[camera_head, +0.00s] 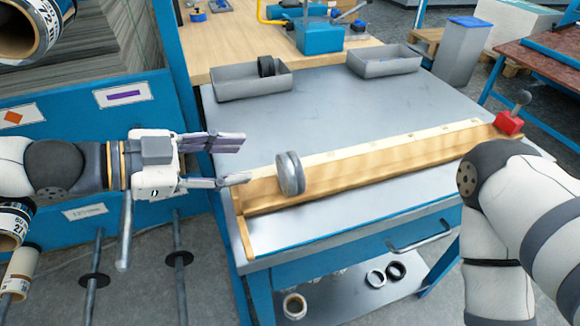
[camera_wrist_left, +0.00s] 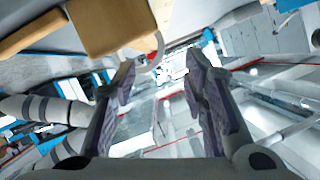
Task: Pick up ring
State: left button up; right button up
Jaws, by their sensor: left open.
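A grey metal ring (camera_head: 290,173) stands upright at the wooden beam (camera_head: 370,168) on the metal table, near the beam's left end. I cannot tell whether it goes around the beam or rests against it. My left gripper (camera_head: 243,160) comes in from the left, open and empty, its fingertips left of the ring and apart from it.
A grey tray (camera_head: 236,83) with a black ring (camera_head: 266,67) and another grey tray (camera_head: 384,68) stand at the table's back. A red knob block (camera_head: 508,123) is at the beam's right end. Several rings lie on the lower shelf (camera_head: 345,305). The table's middle is clear.

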aim_at(290, 174)
pick_arm(q)
jog(key=shift+w+d+f, duration=0.2)
jog(key=shift+d+f, duration=0.1)
jog(key=shift+f, duration=0.15)
jog(key=shift+w+d+f, duration=0.15)
jog(key=shift+d+f, duration=0.1)
jog(key=shift+f, duration=0.15)
jog(key=shift+w+d+r+b, duration=0.1)
jog(key=shift+w+d+b, duration=0.15)
jog(key=shift+d+b, duration=0.25)
jog(key=shift+d+f, duration=0.2)
jog(key=shift+d, duration=0.1)
jog(key=b+x, duration=0.2)
jog(key=x, duration=0.2)
jog(key=shift+d, duration=0.15)
jog(key=shift+d+r, duration=0.1)
jog(key=shift+d, duration=0.05)
jog(key=shift+r, duration=0.1)
jog(key=shift+c, duration=0.2)
pick_arm(e)
jog(key=shift+g, duration=0.6)
jog(key=x, duration=0.2)
jog(key=s+x, duration=0.1)
jog(key=x, duration=0.2)
jog(key=shift+r, duration=0.3)
pick_arm(q)
grip_shut()
